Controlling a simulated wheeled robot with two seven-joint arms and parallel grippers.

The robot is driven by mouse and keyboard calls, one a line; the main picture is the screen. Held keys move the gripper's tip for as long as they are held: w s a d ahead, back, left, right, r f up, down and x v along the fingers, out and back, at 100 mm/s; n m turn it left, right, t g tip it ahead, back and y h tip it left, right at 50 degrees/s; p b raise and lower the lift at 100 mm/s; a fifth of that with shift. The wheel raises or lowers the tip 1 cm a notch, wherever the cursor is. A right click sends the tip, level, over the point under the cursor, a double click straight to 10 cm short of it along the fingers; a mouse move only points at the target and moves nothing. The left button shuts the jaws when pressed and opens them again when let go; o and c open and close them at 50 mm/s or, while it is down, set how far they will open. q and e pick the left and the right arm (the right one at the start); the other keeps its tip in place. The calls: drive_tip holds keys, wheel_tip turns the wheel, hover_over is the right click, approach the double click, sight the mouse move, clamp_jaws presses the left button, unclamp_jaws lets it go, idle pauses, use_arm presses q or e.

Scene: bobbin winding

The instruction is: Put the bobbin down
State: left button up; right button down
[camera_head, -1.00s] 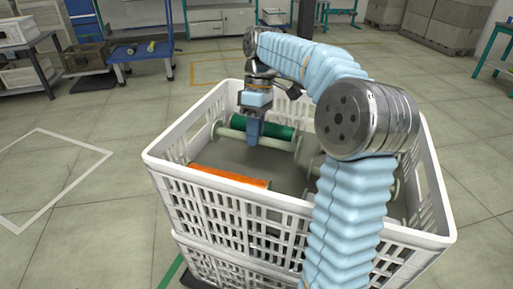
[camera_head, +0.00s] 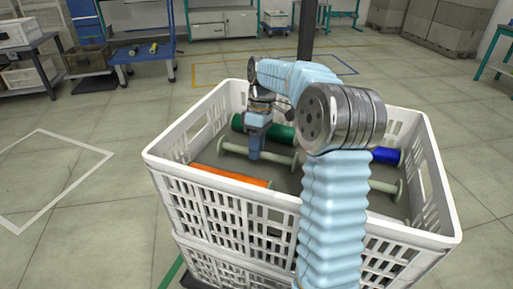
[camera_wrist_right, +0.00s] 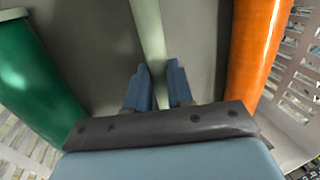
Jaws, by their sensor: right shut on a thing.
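My right gripper (camera_head: 254,155) reaches down into the white crate (camera_head: 225,210) and is shut on the thin middle of a bare pale bobbin (camera_head: 279,159). In the right wrist view, the bobbin's pale rod (camera_wrist_right: 151,38) runs between the fingers of this gripper (camera_wrist_right: 159,77). The bobbin lies crosswise between a green bobbin (camera_head: 282,132) behind it and an orange bobbin (camera_head: 228,176) in front. Whether it touches the crate's grey floor I cannot tell. My left gripper is not in view.
A blue bobbin (camera_head: 385,155) and another pale bobbin (camera_head: 384,187) lie in the crate's right half, partly behind my arm. The crate walls stand up all round. A blue cart (camera_head: 143,53) stands on the floor at the back left.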

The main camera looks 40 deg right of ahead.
drive_tip(key=c, duration=1)
unclamp_jaws()
drive_tip(key=shift+f, duration=0.1)
drive_tip(key=p+v, duration=0.3)
drive_tip(key=v, duration=0.9)
